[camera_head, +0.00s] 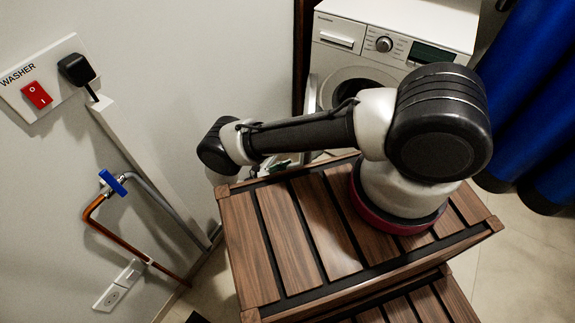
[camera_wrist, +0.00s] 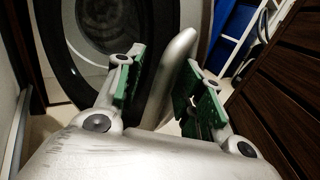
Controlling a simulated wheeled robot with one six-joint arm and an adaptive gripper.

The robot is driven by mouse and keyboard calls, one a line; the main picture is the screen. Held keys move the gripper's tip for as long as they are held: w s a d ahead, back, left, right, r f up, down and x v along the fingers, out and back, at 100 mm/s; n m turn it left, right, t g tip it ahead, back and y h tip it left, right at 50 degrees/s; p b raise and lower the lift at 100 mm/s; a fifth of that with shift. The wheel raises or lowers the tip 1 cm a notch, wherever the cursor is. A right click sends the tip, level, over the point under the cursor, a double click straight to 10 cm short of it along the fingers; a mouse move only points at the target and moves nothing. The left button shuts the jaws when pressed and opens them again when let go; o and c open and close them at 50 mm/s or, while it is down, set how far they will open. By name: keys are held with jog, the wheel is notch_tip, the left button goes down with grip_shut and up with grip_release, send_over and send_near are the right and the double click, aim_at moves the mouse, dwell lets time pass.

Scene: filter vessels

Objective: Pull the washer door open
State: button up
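The white washer (camera_head: 395,22) stands at the back in the head view, its round dark door opening partly hidden by my arm. A pale upright strip (camera_head: 311,92) shows at its left side; I cannot tell whether it is the door's edge. In the wrist view a dark round ring with a drum-like centre (camera_wrist: 75,70) fills the upper left. A silver curved bar (camera_wrist: 180,68), seemingly part of the door, stands between my gripper's (camera_wrist: 172,62) green-padded fingers. The fingers are apart, with gaps visible beside the bar. In the head view the gripper is mostly hidden behind my arm.
A wall on the left carries a red washer switch (camera_head: 37,95), a black plug (camera_head: 76,69), a blue valve (camera_head: 113,183) and pipes. A blue curtain-like thing (camera_head: 535,90) hangs at right. Slatted brown wood (camera_head: 300,225) lies under my arm.

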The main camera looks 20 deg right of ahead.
notch_tip(320, 180, up, 9)
jog(key=shift+f, duration=0.1)
dwell(0.6)
